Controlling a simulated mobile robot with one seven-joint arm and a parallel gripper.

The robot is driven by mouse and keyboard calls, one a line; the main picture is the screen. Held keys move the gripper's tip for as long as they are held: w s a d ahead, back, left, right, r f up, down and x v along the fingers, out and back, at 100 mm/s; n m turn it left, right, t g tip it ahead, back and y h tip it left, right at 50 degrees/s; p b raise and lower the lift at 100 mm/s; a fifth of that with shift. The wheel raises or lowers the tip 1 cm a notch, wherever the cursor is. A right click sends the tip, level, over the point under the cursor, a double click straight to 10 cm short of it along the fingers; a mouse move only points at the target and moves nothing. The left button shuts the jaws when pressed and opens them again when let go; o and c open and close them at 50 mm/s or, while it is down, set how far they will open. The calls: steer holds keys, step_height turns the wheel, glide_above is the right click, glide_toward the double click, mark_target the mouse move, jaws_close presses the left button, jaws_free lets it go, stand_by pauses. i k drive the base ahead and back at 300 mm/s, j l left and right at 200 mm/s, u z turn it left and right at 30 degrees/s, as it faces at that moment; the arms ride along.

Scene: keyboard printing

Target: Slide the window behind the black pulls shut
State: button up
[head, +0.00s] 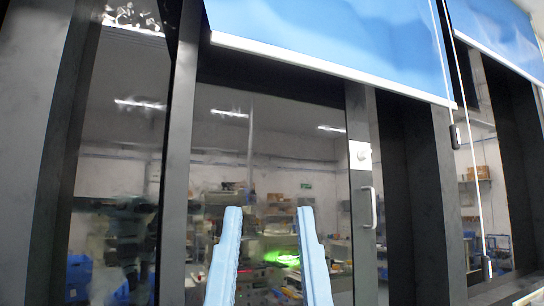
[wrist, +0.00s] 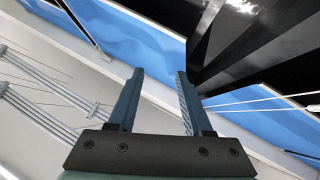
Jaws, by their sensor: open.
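Two black pulls hang on white cords at the right of the head view: the upper pull (head: 456,136) and the lower pull (head: 487,267). Behind them is a window (head: 480,155) between dark frame posts, and shelves show through it. I cannot tell from here how far it stands open. My gripper (head: 268,212) is open and empty at the bottom middle, in front of another window pane, left of and apart from the pulls. In the wrist view my gripper (wrist: 157,73) has its two fingers apart with nothing between them.
A white pull handle (head: 369,207) is on the dark upright right of the middle pane. Blue blinds with pale bottom rails, the left blind (head: 330,35) and the right blind (head: 500,25), hang above. Thick dark posts (head: 410,190) separate the windows.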

mark_target(267, 138)
steer(key=z, duration=0.1)
steer(key=i+l+u, duration=0.15)
steer(key=i+l, duration=0.25)
steer(key=i, duration=0.15)
steer(key=i+l+u, duration=0.1)
steer(key=i+l, duration=0.35)
steer(key=i, duration=0.1)
